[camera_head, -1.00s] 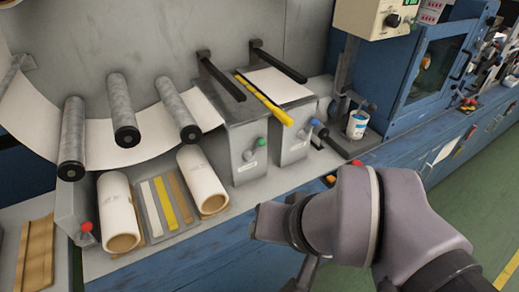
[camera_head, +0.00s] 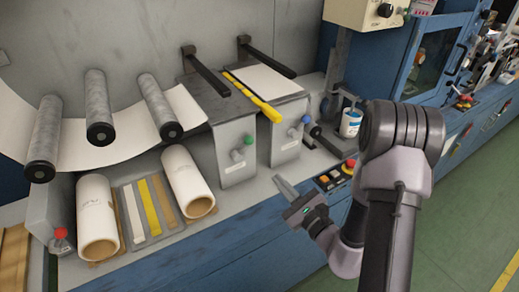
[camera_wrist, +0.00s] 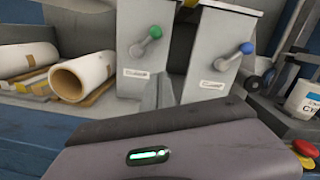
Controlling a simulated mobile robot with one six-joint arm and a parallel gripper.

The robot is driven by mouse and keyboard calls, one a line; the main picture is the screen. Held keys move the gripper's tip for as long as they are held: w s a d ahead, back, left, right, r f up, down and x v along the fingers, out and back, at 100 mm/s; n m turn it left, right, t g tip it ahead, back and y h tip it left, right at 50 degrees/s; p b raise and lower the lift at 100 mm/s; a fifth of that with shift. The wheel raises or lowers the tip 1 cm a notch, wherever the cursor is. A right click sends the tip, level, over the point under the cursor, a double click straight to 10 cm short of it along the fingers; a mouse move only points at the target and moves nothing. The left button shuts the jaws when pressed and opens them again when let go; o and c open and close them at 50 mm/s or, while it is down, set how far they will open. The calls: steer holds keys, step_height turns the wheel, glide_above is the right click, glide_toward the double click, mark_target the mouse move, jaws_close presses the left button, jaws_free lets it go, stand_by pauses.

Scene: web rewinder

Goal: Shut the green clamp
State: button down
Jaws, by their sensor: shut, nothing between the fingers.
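The green clamp is a short grey lever with a green knob (camera_head: 248,140) on the front of the left grey block (camera_head: 226,168). Its knob sits up and to the right of its pivot. The knob also shows in the wrist view (camera_wrist: 156,31), left of and above my gripper's fingers. My gripper (camera_head: 281,184) is shut and empty, in front of and below the gap between the two blocks. In the wrist view its closed fingers (camera_wrist: 157,92) point toward that gap, apart from the lever.
A blue-knobbed lever (camera_head: 306,119) is on the right block. A yellow bar (camera_head: 252,96) lies across the tops. A control box with a red button (camera_head: 348,166) is right of my gripper. White rolls (camera_head: 188,180) lie to the left. A white can (camera_head: 350,123) stands behind.

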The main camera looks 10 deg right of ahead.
mark_target(244, 148)
steer(key=shift+d+f, duration=0.25)
steer(key=x, duration=1)
steer(key=shift+w+a, duration=0.1)
steer(key=shift+w, duration=0.05)
steer(key=shift+a+r, duration=0.2)
steer(key=shift+r, duration=0.4)
steer(key=shift+a+r, duration=0.2)
steer(key=shift+r, duration=0.45)
steer(key=shift+a+r, duration=0.25)
steer(key=shift+r, duration=0.35)
